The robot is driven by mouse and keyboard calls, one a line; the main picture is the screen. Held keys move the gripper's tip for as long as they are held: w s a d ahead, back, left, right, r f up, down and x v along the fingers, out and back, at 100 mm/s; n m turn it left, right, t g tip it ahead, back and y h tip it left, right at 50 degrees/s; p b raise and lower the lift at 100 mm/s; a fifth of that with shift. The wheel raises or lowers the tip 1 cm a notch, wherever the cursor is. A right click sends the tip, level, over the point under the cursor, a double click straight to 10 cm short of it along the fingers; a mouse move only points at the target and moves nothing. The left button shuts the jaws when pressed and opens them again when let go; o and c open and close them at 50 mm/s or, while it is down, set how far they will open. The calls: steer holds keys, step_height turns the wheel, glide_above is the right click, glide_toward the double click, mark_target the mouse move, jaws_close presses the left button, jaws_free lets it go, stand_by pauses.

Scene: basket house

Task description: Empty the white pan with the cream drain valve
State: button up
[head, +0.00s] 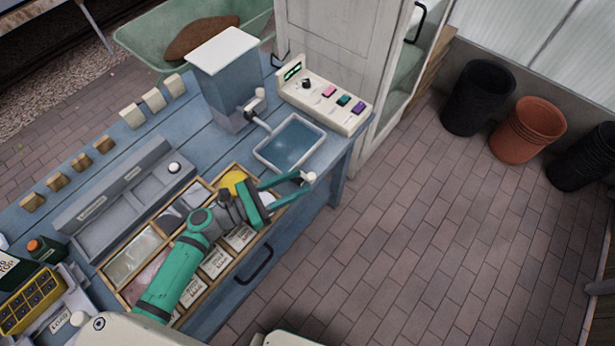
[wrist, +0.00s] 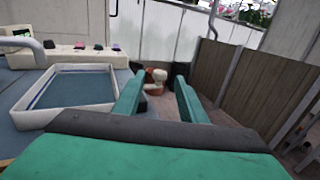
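The white pan (head: 310,154) sits at the right end of the blue bench, with blue, water-like contents; it also shows at left in the wrist view (wrist: 32,121). The cream drain valve (head: 309,177) is at the pan's near right corner, by the bench edge. My gripper (head: 300,183) is open, its two green fingers spread and pointing at the valve. In the wrist view, the valve's knob (wrist: 159,75) appears between the fingertips. I cannot tell whether either finger touches it. Whether the valve is open or shut is unclear.
A grey dispenser (head: 222,90) with a spout stands behind the pan. A cream button panel (head: 325,100) lies along its far side. A wooden seed tray (head: 148,240) lies under my arm. The brick floor right of the bench is clear; pots (head: 527,130) stand beyond.

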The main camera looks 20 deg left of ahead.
steer(key=shift+v, duration=2.8)
steer(key=shift+s+a, duration=0.1)
